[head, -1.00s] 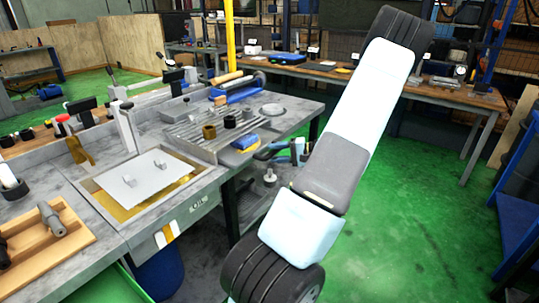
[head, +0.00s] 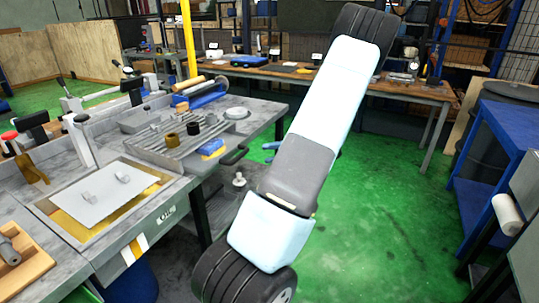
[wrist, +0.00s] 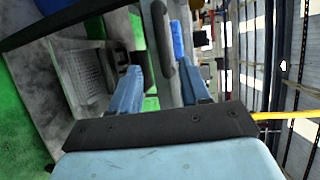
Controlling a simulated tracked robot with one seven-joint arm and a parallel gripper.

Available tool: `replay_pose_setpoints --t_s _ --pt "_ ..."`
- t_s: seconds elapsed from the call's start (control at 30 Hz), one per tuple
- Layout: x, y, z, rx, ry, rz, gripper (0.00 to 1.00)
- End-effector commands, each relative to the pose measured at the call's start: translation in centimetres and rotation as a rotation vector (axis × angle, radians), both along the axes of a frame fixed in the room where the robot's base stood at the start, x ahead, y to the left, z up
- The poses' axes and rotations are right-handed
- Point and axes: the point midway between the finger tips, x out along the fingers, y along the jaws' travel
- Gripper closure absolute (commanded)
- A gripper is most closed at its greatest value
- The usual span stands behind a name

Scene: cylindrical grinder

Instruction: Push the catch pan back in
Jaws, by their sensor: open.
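A dark bar handle (head: 235,155) sticks out at the right edge of the grey bench in the head view. The catch pan itself is not clearly visible; I cannot tell how far out it stands. My gripper (head: 269,151) is just right of this handle, mostly hidden behind my arm. In the wrist view my gripper (wrist: 163,92) is open, with two blue fingers apart. A dark bar handle (wrist: 163,55) shows between and beyond the fingers. I cannot tell whether they touch it.
A ribbed grey plate (head: 170,143) with small dark cylinders lies on the bench. A blue and yellow block (head: 212,147) is by its edge. A white plate (head: 105,195) lies over a yellow-bottomed recess. A blue table (head: 512,125) stands right. Green floor between is clear.

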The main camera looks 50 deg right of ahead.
Motion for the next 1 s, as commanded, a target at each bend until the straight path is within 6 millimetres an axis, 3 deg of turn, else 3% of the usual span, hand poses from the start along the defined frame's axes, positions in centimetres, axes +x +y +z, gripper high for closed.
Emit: replay_pose_setpoints --t_s 0.13,0.23,0.47,0.7,0.87,1.0 --pt "-0.3 0.3 -0.3 0.053 0.011 -0.014 0.68" --pt "-1.1 1.2 -1.2 0.209 0.045 -0.055 0.78" --pt "-4.2 3.8 -3.6 0.839 0.161 -0.201 1.0" --pt "-7.0 5.2 -5.1 1.364 0.221 -0.29 1.0" --pt "-7.8 5.5 -5.5 1.507 0.229 -0.308 1.0" --pt "-7.2 5.6 -5.3 1.527 0.231 -0.309 1.0"
